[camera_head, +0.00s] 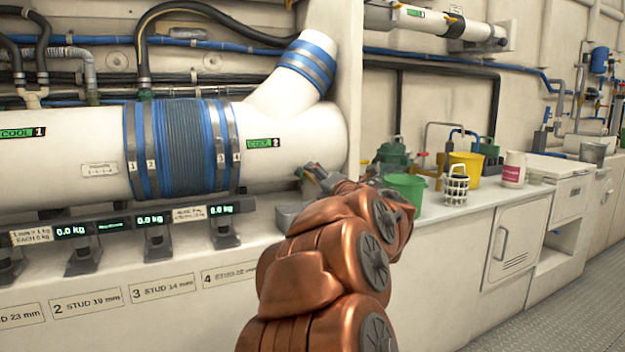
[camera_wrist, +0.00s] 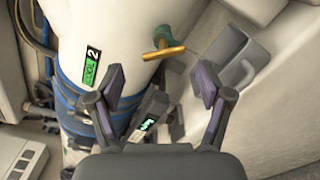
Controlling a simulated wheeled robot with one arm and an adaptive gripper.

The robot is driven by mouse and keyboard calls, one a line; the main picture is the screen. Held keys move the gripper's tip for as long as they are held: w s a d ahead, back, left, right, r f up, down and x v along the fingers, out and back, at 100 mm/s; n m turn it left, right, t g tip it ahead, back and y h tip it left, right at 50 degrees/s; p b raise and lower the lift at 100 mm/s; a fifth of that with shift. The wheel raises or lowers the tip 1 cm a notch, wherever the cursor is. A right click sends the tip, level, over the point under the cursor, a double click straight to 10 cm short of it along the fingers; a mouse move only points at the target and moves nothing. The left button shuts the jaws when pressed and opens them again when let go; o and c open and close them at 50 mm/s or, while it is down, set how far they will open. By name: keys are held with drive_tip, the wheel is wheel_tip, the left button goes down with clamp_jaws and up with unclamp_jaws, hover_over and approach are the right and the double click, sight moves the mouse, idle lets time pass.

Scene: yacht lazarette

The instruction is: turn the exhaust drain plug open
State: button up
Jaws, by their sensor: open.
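The exhaust drain plug, a brass T-bar handle on a green fitting (camera_wrist: 165,47), sticks out from the white exhaust pipe (camera_wrist: 110,30) in the wrist view. The bar lies roughly crosswise, slightly tilted, in that picture. My gripper (camera_wrist: 160,85) is open and empty, its dark purple-padded fingers wide apart. The plug appears beyond the fingertips, between their lines and apart from them. In the head view my gripper (camera_head: 322,180) is beside the right end of the white pipe (camera_head: 290,140), where the arm and gripper largely hide the plug.
Blue and grey clamped hose (camera_head: 180,148) wraps the pipe. Weight readouts (camera_head: 150,219) sit on supports below it. A grey bracket (camera_wrist: 238,62) is right of the plug in the wrist view. A green bucket (camera_head: 405,188) and white basket (camera_head: 456,187) stand on the counter at right.

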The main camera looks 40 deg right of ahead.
drive_tip(key=shift+v, duration=2.85)
drive_tip(key=s+a+r+m+g+h+p, duration=0.1)
drive_tip(key=a+r+m+g+h+p, duration=0.15)
drive_tip(key=r+m+p, duration=0.55)
drive_tip(key=s+a+r+m+g+h+p, duration=0.1)
drive_tip(key=s+r+m+g+h+p, duration=0.3)
drive_tip(key=p, duration=0.6)
drive_tip(key=s+a+f+m+g+y+p, duration=0.1)
drive_tip(key=s+a+m+g+y+p, duration=0.25)
drive_tip(key=a+p, duration=0.5)
drive_tip(key=s+a+f+m+g+y+p, duration=0.1)
drive_tip(key=s+a+m+g+y+p, duration=0.25)
drive_tip(key=a+p, duration=0.5)
drive_tip(key=s+a+r+g+y+p, duration=0.1)
drive_tip(key=s+a+p, duration=0.3)
drive_tip(key=s+a, duration=0.4)
drive_tip(key=s+a+r+m+g+y+p, duration=0.1)
drive_tip(key=s+a+g+y+p, duration=0.3)
drive_tip(key=s+a, duration=0.4)
drive_tip(key=a, duration=0.3)
drive_tip(key=shift+r, duration=0.3)
